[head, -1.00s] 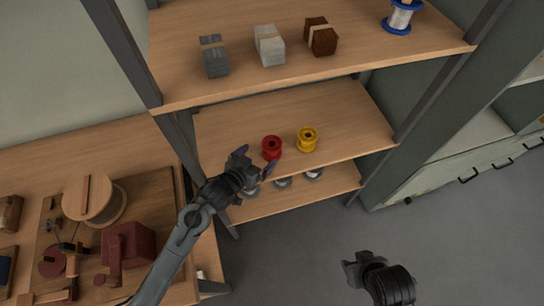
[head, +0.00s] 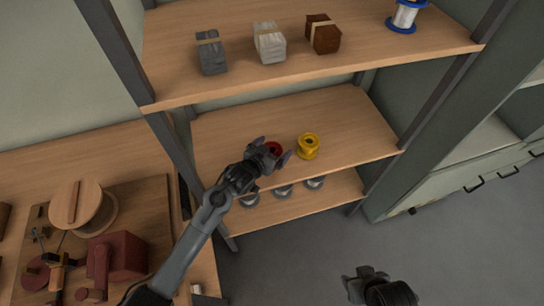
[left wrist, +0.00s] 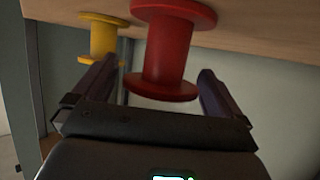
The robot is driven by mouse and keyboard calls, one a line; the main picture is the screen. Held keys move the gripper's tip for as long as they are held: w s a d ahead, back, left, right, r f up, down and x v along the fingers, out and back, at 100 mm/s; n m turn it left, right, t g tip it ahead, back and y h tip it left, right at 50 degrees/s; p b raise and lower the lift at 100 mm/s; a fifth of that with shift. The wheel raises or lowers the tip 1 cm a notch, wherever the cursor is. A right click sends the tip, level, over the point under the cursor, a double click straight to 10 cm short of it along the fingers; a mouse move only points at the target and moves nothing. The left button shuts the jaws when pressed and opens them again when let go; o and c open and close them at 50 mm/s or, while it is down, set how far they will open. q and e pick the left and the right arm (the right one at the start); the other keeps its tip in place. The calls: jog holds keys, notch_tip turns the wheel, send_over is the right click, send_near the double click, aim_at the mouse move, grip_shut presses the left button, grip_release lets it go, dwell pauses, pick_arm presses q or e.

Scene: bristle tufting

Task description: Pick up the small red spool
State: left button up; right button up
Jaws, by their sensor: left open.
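The small red spool (head: 274,148) stands on the middle shelf (head: 230,130) and is partly hidden by my left gripper in the head view. In the left wrist view the red spool (left wrist: 168,50) shows large, between and just beyond the two fingertips. My left gripper (head: 271,152) is open, with its fingers (left wrist: 160,82) apart on either side of the spool's lower part in the picture; I cannot tell whether they touch it. My right gripper (head: 362,281) is low over the floor, away from the shelves; its jaws are too unclear to read.
A yellow spool (head: 308,146) stands close to the right of the red one and shows in the left wrist view (left wrist: 102,38). Wrapped bundles (head: 269,42) and a blue-rimmed spool (head: 405,15) are on the upper shelf. Several grey spools (head: 283,190) sit below. A shelf post (head: 175,150) stands left.

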pick_arm(q)
jog(key=shift+w+d+f, duration=0.25)
jog(key=shift+w+d, duration=0.05)
jog(key=shift+w, duration=0.2)
jog(key=c, duration=1.1)
